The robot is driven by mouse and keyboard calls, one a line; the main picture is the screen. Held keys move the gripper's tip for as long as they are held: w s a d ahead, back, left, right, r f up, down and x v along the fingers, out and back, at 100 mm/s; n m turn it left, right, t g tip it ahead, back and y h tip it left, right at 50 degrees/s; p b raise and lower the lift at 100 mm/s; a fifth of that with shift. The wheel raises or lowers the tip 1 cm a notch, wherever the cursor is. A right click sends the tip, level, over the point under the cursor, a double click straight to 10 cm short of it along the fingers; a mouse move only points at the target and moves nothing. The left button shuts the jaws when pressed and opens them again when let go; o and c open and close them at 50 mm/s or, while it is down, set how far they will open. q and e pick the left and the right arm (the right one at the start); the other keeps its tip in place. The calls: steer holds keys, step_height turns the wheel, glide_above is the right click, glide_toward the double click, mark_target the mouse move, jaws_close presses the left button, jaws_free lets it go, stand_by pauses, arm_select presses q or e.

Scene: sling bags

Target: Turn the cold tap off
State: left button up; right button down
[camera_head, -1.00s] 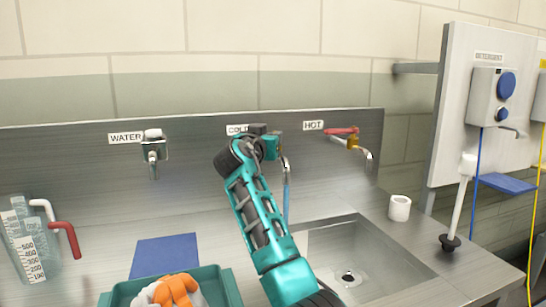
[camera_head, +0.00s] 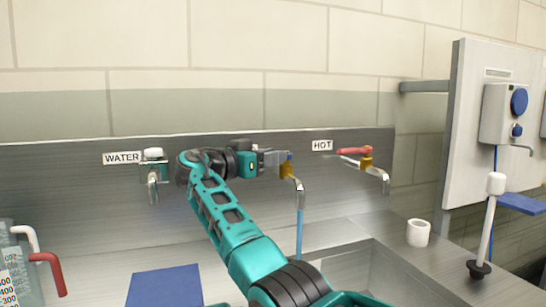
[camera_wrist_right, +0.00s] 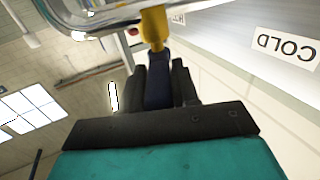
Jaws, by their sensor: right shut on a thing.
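The cold tap (camera_head: 298,185) is on the back panel between the water tap and the hot tap. Blue water (camera_head: 299,232) runs from its spout. My right gripper (camera_head: 277,159) reaches it from the left and is shut on its blue handle. In the right wrist view, the dark blue handle (camera_wrist_right: 157,92) sits between the two black fingers, below the yellow valve body (camera_wrist_right: 154,28). The COLD label (camera_wrist_right: 286,46) shows upside down there; in the head view my gripper hides it. My left gripper is out of view.
The hot tap (camera_head: 377,173) with its red lever is to the right. The water tap (camera_head: 153,179) is to the left, close to my right arm. A white roll (camera_head: 418,233) stands right of the sink. A blue mat (camera_head: 165,287) and a jug (camera_head: 12,275) are at left.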

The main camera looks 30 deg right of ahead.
stand_by(0.3)
steer(key=c, duration=0.9)
jaws_free()
steer(key=v, duration=1.3)
steer(key=shift+c, duration=0.6)
